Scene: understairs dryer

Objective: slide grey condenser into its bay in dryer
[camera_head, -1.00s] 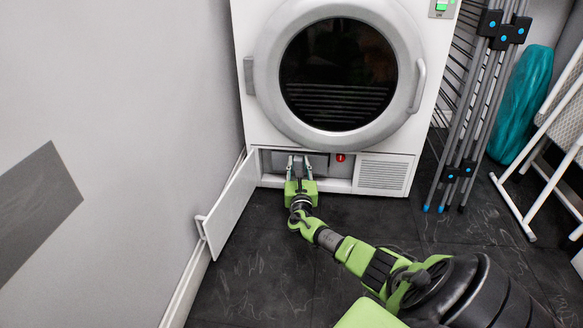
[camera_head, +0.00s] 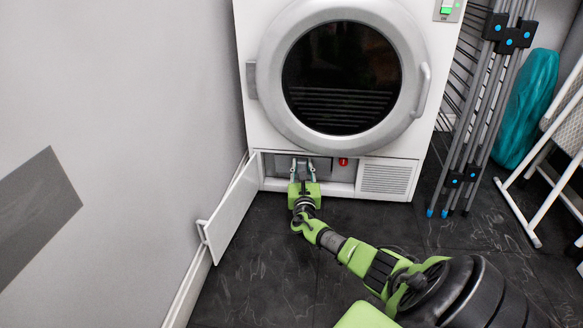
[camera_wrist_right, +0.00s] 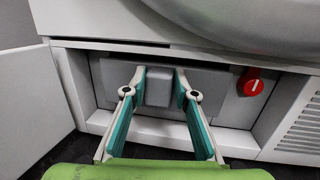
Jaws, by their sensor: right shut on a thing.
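The white dryer (camera_head: 247,128) stands against the back, with its low flap (camera_head: 229,213) swung open to the left. The bay at its lower left is open. The grey condenser (camera_wrist_right: 196,77) fills much of the bay opening, with a block-like handle (camera_wrist_right: 159,88) on its front. My right gripper (camera_wrist_right: 160,92) is shut on this handle, one finger on each side. In the head view my right gripper (camera_head: 303,172) reaches into the bay from the front. The condenser's depth inside the bay is hidden. My left gripper is not in view.
A red knob (camera_wrist_right: 251,82) is just right of the condenser, beside a vent grille (camera_head: 386,179). The flap stands near the left wall. A folded drying rack (camera_head: 487,110) and a white folding frame (camera_head: 519,215) stand at the right. The dark floor in front is clear.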

